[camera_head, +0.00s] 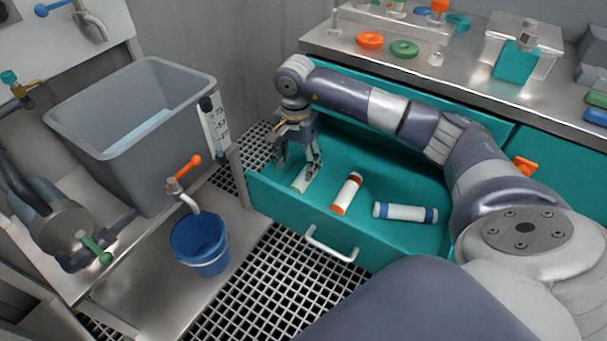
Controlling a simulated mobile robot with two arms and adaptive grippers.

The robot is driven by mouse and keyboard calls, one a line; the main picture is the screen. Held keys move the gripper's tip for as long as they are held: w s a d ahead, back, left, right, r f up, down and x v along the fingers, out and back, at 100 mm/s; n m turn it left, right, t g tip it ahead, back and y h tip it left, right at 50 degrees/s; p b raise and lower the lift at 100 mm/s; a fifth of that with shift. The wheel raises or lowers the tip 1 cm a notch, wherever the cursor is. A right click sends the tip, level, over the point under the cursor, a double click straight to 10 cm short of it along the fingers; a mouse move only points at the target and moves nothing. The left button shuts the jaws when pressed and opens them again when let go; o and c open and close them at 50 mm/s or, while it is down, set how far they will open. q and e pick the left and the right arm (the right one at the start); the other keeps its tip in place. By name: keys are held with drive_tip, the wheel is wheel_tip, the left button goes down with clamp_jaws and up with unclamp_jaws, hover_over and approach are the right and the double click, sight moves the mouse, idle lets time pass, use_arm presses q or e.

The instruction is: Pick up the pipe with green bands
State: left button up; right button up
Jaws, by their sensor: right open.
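A white pipe (301,185) lies at the left end of the open teal drawer (340,238). It is partly hidden by my right gripper (298,168), and its end bands are hard to make out. My right gripper points down over this pipe, its fingers open and apart. I cannot tell whether the fingers reach down beside the pipe. A white pipe with orange bands (348,192) and a white pipe with blue bands (405,213) lie to the right in the same drawer. My left gripper is not in view.
The drawer's front wall with its white handle (331,246) stands close to the pipes. A grey tank (135,165) and a blue bucket (200,245) stand at the left. The steel counter (455,75) behind holds rings and containers.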

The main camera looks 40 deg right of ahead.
sight(296, 186)
wheel_tip(296, 186, down, 5)
drive_tip(key=shift+r, duration=0.2)
drive_tip(key=f, duration=0.2)
drive_tip(key=f+b, duration=0.1)
drive_tip(key=f, duration=0.1)
drive_tip(key=shift+w+a+f, duration=0.1)
drive_tip(key=shift+a+f, duration=0.1)
drive_tip(key=shift+f, duration=0.2)
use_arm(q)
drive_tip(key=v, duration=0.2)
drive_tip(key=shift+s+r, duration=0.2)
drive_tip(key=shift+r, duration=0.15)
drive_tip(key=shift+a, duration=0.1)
use_arm(e)
drive_tip(key=shift+c, duration=0.3)
drive_tip(key=shift+r, duration=0.1)
drive_tip(key=c, duration=1.1)
